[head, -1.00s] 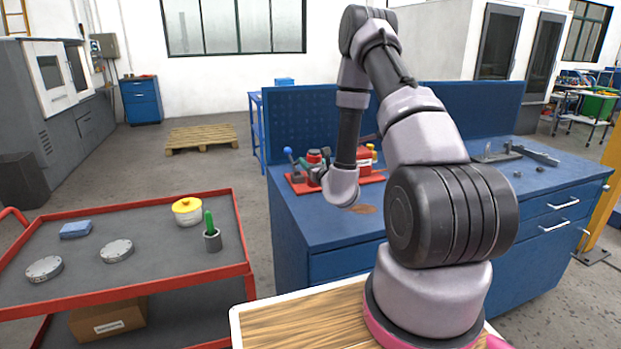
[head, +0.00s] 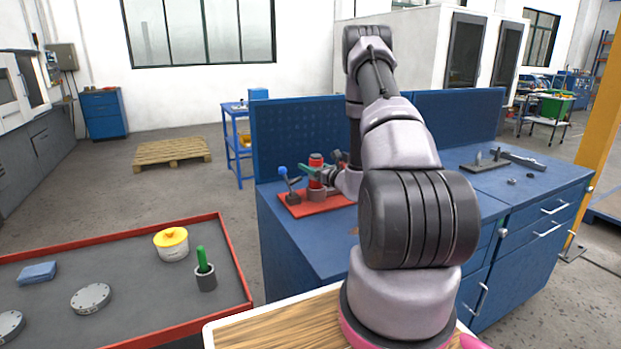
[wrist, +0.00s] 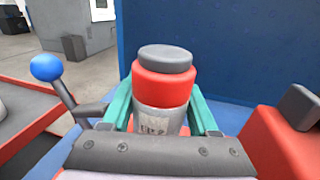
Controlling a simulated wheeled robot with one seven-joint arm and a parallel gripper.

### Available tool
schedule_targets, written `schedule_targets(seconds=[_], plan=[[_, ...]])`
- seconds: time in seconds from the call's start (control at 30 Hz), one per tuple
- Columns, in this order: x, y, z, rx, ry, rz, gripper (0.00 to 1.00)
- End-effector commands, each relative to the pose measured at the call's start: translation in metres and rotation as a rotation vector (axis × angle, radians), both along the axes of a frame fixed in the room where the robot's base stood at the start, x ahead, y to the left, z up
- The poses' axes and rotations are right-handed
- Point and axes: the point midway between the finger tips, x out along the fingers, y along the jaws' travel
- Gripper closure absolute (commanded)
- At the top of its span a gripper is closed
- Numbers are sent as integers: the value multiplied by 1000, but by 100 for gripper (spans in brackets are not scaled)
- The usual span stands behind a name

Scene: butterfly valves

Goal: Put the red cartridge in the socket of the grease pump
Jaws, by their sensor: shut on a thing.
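The red cartridge (head: 316,161) is upright at the grease pump. In the wrist view the red cartridge (wrist: 163,86) has a grey cap and a pale labelled band. My gripper (wrist: 163,118) is shut on it, with teal fingers on both sides of the band. In the head view my gripper (head: 324,177) reaches it from the right. The grey socket (head: 317,194) is directly below the cartridge on the pump's red base (head: 295,208). I cannot tell how deep the cartridge's lower end sits. A blue-knobbed lever (wrist: 47,68) stands to the left.
A red block with a dark top (wrist: 272,140) is close on the right. The blue back panel (wrist: 240,50) rises behind. The bench front (head: 345,245) is clear.

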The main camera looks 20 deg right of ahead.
Motion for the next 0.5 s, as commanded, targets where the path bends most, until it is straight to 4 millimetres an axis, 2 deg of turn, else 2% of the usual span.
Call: schedule_targets(seconds=[0.23,0.5], plan=[[0,0,-35,2,1,1,100],[0,0,-37,-1,-1,0,100]])
